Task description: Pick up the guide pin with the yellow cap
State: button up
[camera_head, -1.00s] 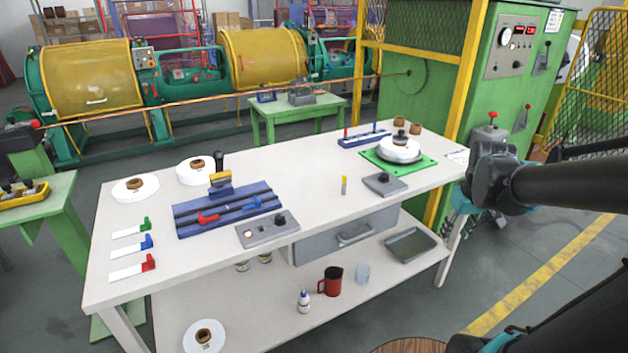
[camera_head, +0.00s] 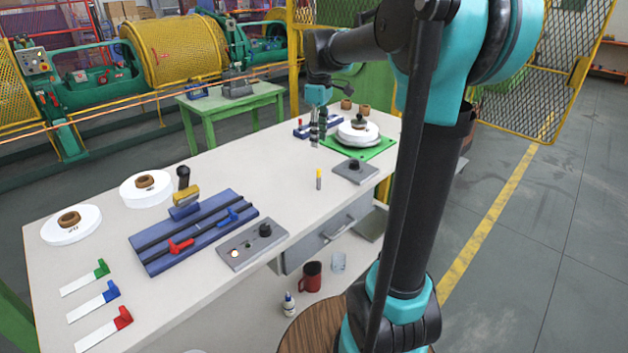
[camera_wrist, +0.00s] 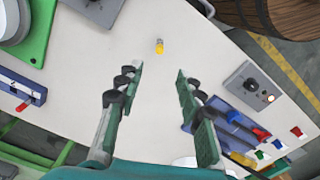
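The guide pin with the yellow cap (camera_head: 319,178) stands upright on the white table, near its front edge, left of a small grey box. In the wrist view the pin (camera_wrist: 159,46) shows from above, beyond the fingertips and a little right of the middle of the gap. My gripper (camera_head: 317,138) hangs over the table behind the pin, pointing down. In the wrist view my gripper (camera_wrist: 160,72) is open, with nothing between its fingers. It is apart from the pin.
A grey switch box (camera_head: 355,171) and a green mat (camera_head: 377,150) with a white spool lie right of the pin. A blue rail fixture (camera_head: 160,250) and a grey control box (camera_head: 252,246) are to the left. The table around the pin is clear.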

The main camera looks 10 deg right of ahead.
aim_at(319, 170)
notch_tip(319, 170, down, 13)
jog(key=shift+r, duration=0.2)
dwell(0.4)
jog(key=shift+c, duration=0.2)
grip_shut()
